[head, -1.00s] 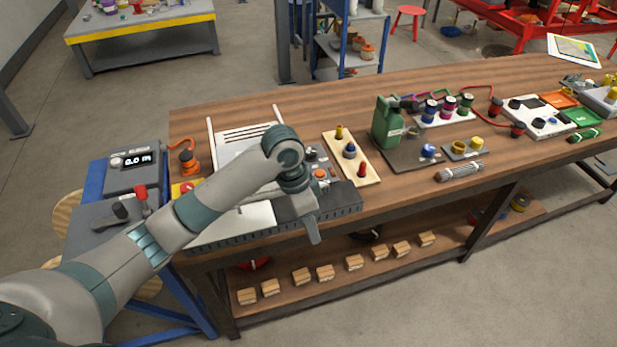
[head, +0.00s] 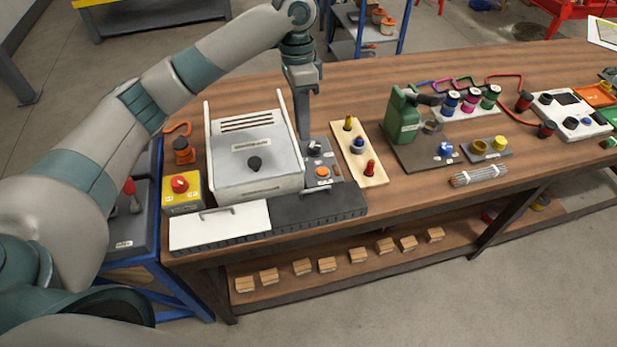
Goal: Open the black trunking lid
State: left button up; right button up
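The black trunking lid (head: 340,207) lies flat on the trunking along the front edge of the bench, with a small bar handle on top. A white trunking lid (head: 205,232) lies flat beside it on the left, also with a handle. My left gripper (head: 303,130) points down above and behind the black lid, near the back of the small grey control box, clear of the lid's handle. Its fingers show edge-on, so I cannot tell whether they are apart; nothing shows between them. My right gripper is not in view.
A white-lidded case (head: 258,172) with a black knob stands behind the lids. A grey control box (head: 321,172) with an orange button is right of it. A yellow emergency-stop box (head: 181,190) is at left. A wooden board with coloured plugs (head: 373,165) stands to the right.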

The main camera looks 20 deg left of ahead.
pick_arm(q)
jog(key=shift+f, duration=0.55)
jog(key=p, duration=0.5)
send_over(307, 195)
notch_tip(307, 195, down, 16)
jog(key=shift+s+d+f, duration=0.1)
jog(key=shift+s, duration=0.05)
grip_shut()
dwell(1.0)
